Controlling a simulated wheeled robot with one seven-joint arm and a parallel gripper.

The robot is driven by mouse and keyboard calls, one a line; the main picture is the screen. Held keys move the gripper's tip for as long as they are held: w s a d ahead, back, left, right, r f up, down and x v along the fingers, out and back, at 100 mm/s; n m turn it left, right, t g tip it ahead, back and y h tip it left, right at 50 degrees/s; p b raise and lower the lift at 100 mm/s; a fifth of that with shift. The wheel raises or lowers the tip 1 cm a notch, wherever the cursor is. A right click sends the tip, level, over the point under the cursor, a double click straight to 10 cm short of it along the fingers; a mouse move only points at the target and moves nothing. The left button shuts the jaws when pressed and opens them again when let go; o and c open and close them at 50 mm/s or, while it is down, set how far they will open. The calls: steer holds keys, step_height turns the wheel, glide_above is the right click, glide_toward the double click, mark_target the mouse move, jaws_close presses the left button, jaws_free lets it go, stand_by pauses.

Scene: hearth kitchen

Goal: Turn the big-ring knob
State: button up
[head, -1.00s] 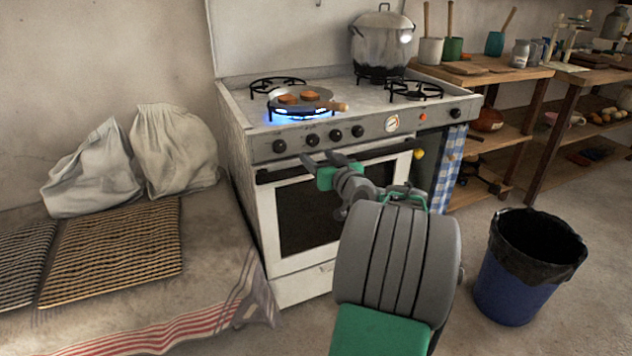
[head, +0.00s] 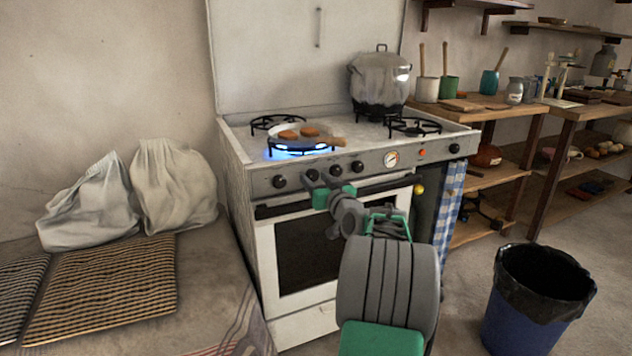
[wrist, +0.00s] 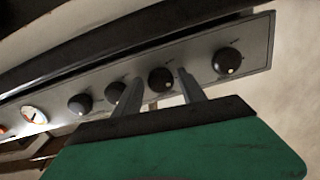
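The stove's front panel (head: 372,163) carries a row of dark round knobs, and I cannot read which is marked for the big ring. My gripper (head: 322,181) is at the left part of this row, its fingers apart. In the wrist view, its fingertips (wrist: 158,77) lie on either side of one knob (wrist: 161,80), the second from the right there. I cannot tell whether they touch it. Neighbouring knobs show to the right (wrist: 227,61) and left (wrist: 79,104). In the head view, the leftmost knob (head: 279,181) is clear of my gripper.
A blue flame burns under a pan (head: 318,137) with brown pieces on the front-left burner. A large pot (head: 380,78) stands at the back right. The oven handle bar (head: 385,187) runs below the knobs. A blue bin (head: 520,318) stands on the floor at right.

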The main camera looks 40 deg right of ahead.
jaws_close()
steer(key=shift+m, duration=0.4)
steer(key=m+p, duration=0.2)
steer(key=m, duration=0.1)
steer(key=shift+a+r+p, duration=0.1)
steer(key=shift+r+p, duration=0.05)
steer(key=shift+p, duration=0.25)
steer(key=m+p, duration=0.2)
steer(key=m, duration=0.2)
steer(key=shift+r+p, duration=0.1)
steer(key=shift+p, duration=0.2)
steer(key=m+p, duration=0.2)
steer(key=m, duration=0.1)
steer(key=shift+p, duration=0.3)
steer(key=shift+w+m+p, duration=0.1)
steer(key=shift+m+p, duration=0.85)
steer(key=shift+m, duration=0.55)
steer(key=shift+a, duration=0.1)
